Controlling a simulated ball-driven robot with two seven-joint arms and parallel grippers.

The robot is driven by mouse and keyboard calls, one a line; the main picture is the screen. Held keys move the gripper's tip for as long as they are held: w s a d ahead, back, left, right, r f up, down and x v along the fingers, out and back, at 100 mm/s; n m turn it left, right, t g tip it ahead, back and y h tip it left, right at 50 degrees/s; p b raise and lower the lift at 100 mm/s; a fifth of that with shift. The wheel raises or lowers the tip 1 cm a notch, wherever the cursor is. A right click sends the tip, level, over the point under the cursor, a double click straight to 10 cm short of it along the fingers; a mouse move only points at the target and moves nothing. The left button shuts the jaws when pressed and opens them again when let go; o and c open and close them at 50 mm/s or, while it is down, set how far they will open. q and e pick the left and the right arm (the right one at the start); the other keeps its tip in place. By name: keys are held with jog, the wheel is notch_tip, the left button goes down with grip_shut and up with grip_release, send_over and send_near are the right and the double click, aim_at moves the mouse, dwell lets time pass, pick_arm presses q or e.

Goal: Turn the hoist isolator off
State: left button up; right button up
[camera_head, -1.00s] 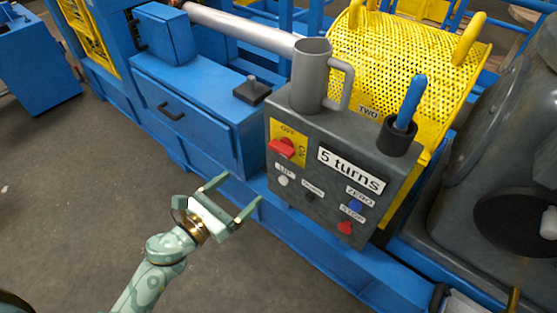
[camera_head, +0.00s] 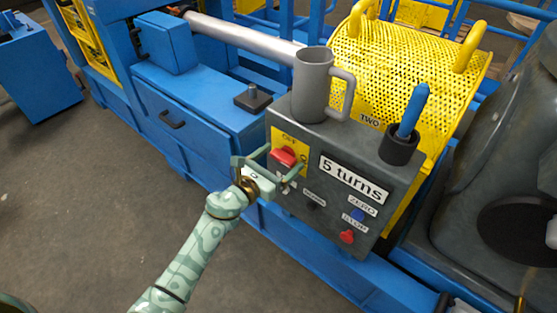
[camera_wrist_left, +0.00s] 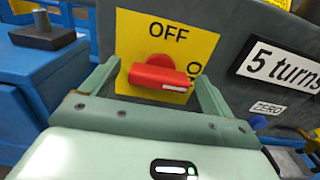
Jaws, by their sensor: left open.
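The hoist isolator is a red rotary knob (camera_head: 284,156) on a yellow plate (camera_head: 292,142) at the upper left of the grey control box's front. In the left wrist view the red knob (camera_wrist_left: 158,74) lies roughly level, its white mark at the right end near the plate's right-hand lettering. The word OFF (camera_wrist_left: 168,33) is above it. My left gripper (camera_head: 270,160) is open in front of the knob. In the left wrist view its fingers (camera_wrist_left: 155,85) stand on either side of the knob, with gaps; I cannot tell the depth left. My right gripper is not in view.
The control box (camera_head: 335,160) also bears a "5 turns" label, a blue ZERO button (camera_head: 357,215), and a red STOP button (camera_head: 347,237). A grey mug (camera_head: 312,85) and a cup with a blue-handled tool (camera_head: 400,138) stand on top. Grey floor is clear at left.

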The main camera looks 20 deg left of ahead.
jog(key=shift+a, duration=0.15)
pick_arm(q)
jog(key=c, duration=1)
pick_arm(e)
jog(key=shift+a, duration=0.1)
pick_arm(q)
jog(key=shift+n, duration=0.3)
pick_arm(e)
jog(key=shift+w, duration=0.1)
pick_arm(q)
jog(key=n, duration=0.3)
jog(key=shift+p, duration=0.35)
jog(key=n+p, duration=0.1)
jog(key=n, duration=0.4)
jog(key=shift+a, duration=0.15)
jog(key=n+p, duration=0.1)
jog(key=n, duration=0.3)
jog(key=shift+n, duration=0.4)
jog(key=shift+a+f+n+p, duration=0.15)
jog(key=shift+n+p, duration=0.5)
jog(key=shift+n, duration=1.55)
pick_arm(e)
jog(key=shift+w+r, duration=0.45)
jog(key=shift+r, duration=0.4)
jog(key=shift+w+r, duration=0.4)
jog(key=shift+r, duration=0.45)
pick_arm(q)
jog(key=shift+f, duration=0.1)
